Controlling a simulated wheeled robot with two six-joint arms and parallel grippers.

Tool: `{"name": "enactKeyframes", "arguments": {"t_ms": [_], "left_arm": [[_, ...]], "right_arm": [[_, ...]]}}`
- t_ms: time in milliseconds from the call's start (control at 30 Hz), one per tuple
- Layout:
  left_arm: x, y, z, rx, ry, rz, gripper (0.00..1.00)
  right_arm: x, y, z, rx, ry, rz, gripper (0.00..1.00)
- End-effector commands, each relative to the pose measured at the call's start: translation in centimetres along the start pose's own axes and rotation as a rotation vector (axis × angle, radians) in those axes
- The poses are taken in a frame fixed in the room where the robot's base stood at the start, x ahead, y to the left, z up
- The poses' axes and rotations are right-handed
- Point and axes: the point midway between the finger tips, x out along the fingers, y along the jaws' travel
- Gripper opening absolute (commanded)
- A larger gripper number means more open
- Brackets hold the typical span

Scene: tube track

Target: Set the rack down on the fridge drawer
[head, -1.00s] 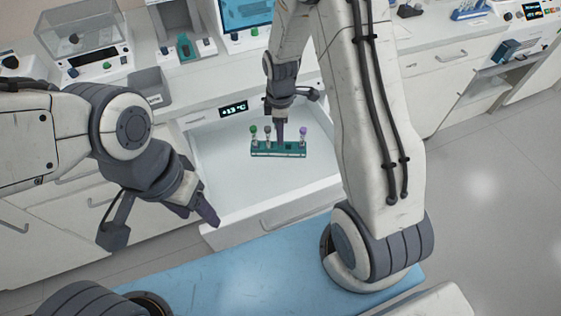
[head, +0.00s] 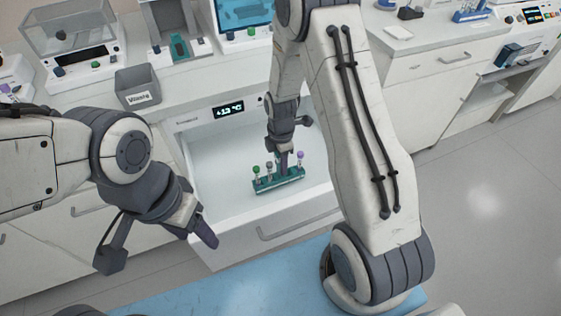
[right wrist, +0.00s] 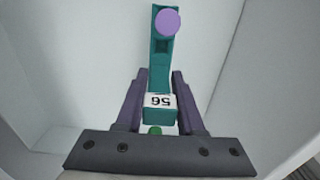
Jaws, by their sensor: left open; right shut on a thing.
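The teal rack (head: 279,180) is inside the open white fridge drawer (head: 225,222). It carries a green-capped tube (head: 256,169), a grey-capped tube (head: 269,165) and a purple-capped tube (head: 300,156). My right gripper (head: 284,167) reaches down from above and is shut on the rack near its middle. In the right wrist view the rack (right wrist: 160,75) lies between the two fingers, with a label "56" (right wrist: 160,100) and the purple cap (right wrist: 167,22) showing. I cannot tell whether the rack touches the drawer floor. My left gripper (head: 207,238) is open and empty, left of the drawer front.
The drawer has upright walls around the rack, with bare floor at its left. A temperature display (head: 228,108) is on the panel behind it. A grey waste bin (head: 138,88) stands on the counter at the back left. A blue surface (head: 190,290) lies at the front.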

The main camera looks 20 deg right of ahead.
Motion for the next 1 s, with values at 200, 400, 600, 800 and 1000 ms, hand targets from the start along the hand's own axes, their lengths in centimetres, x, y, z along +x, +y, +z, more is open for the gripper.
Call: {"name": "enactKeyframes", "arguments": {"t_ms": [200, 400, 600, 800, 1000], "left_arm": [[1.07, -0.08, 0.06, 0.0, 0.0, 0.0, 0.58], [0.99, -0.07, 0.06, 0.0, 0.0, 0.0, 0.58], [0.9, -0.07, 0.05, 0.0, 0.0, 0.0, 0.58], [0.83, -0.06, 0.05, 0.0, 0.0, 0.0, 0.58], [0.86, -0.06, 0.05, 0.0, 0.0, 0.0, 0.58]], "right_arm": [[1.17, 0.05, 0.0, 0.0, 0.0, 0.001, 0.0], [1.1, 0.04, 0.0, 0.001, 0.0, 0.001, 0.0], [1.12, 0.02, 0.1, 0.001, 0.0, 0.001, 0.0], [1.25, 0.02, 0.27, 0.001, 0.0, 0.001, 0.0], [1.3, 0.01, 0.26, 0.001, 0.0, 0.001, 0.0]]}}
